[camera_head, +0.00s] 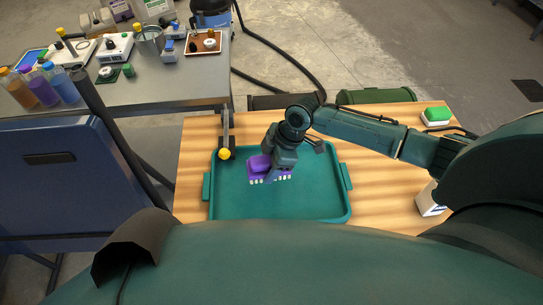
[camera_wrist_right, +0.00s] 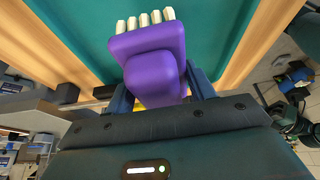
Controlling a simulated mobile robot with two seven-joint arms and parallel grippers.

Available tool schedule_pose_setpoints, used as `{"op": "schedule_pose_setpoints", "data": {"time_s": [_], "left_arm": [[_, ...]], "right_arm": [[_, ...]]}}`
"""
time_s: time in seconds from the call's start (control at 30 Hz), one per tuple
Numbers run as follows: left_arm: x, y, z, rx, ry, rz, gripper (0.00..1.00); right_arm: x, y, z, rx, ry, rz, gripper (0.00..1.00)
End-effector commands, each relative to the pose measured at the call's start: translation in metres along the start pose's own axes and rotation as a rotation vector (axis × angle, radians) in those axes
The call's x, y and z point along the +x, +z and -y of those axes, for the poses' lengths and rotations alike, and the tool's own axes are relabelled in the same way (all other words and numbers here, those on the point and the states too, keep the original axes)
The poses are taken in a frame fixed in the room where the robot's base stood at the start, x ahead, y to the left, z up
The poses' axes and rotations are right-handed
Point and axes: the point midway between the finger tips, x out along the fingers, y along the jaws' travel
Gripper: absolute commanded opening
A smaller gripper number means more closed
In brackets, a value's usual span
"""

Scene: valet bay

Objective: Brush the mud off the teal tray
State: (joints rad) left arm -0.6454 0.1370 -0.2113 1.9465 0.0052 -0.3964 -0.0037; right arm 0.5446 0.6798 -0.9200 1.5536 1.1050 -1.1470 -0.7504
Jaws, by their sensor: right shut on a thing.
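The teal tray (camera_head: 310,200) lies on a wooden table, with a handle at each side. No mud shows on the parts I can see; my arm and the brush hide some of it. My right gripper (camera_head: 278,165) is shut on a purple brush (camera_head: 259,164) over the upper middle of the tray. The brush's pale bristles point toward the tray's near side in the head view. In the right wrist view the purple brush (camera_wrist_right: 150,55) sits between the fingers, bristles over the teal surface. I cannot tell whether they touch it. My left gripper is not in view.
A grey post with a yellow ball (camera_head: 224,154) stands at the tray's upper left corner. A green-topped block (camera_head: 436,115) and a white box (camera_head: 430,201) are on the table's right (camera_head: 385,180). A metal bench (camera_head: 150,90) holds bottles and devices at upper left.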

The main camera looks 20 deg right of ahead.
Motion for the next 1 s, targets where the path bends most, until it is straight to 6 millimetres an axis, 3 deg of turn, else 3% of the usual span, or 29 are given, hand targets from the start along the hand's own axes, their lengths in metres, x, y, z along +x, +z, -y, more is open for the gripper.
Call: {"op": "schedule_pose_setpoints", "data": {"time_s": [0.27, 0.83, 1.0], "left_arm": [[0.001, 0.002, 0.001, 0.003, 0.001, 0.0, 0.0], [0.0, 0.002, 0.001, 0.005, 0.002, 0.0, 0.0], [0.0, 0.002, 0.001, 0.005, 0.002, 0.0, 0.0]], "right_arm": [[-0.016, -0.012, -0.007, 0.005, 0.004, -0.002, 0.33], [-0.017, -0.013, -0.007, 0.01, 0.006, -0.001, 0.33], [-0.034, -0.021, 0.0, 0.102, 0.047, -0.003, 0.33]]}}
